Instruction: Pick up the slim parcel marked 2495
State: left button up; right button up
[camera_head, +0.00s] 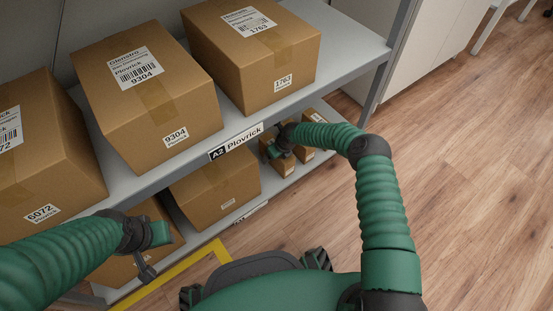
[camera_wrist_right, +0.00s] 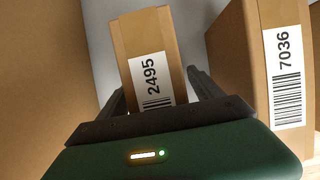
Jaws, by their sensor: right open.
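The slim parcel marked 2495 (camera_wrist_right: 147,55) is a narrow brown box with a white barcode label. In the right wrist view it stands between the two dark fingers of my right gripper (camera_wrist_right: 160,92), which is open. The fingers lie on either side of it, and I cannot tell whether they touch it. In the head view my right gripper (camera_head: 279,148) reaches onto the lower shelf, over a small brown parcel (camera_head: 284,168) whose label is too small to read. My left gripper (camera_head: 152,252) hangs in front of the shelf at lower left; its finger opening is unclear.
A parcel marked 7036 (camera_wrist_right: 285,75) stands close on the right. A large brown box (camera_head: 215,188) stands left on the lower shelf. The upper shelf (camera_head: 345,60), labelled A2 Plovrick, overhangs and carries large boxes such as 9304 (camera_head: 150,95). The floor (camera_head: 470,170) to the right is clear.

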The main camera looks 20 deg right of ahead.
jog(key=shift+r, duration=0.1)
grip_shut()
dwell(0.3)
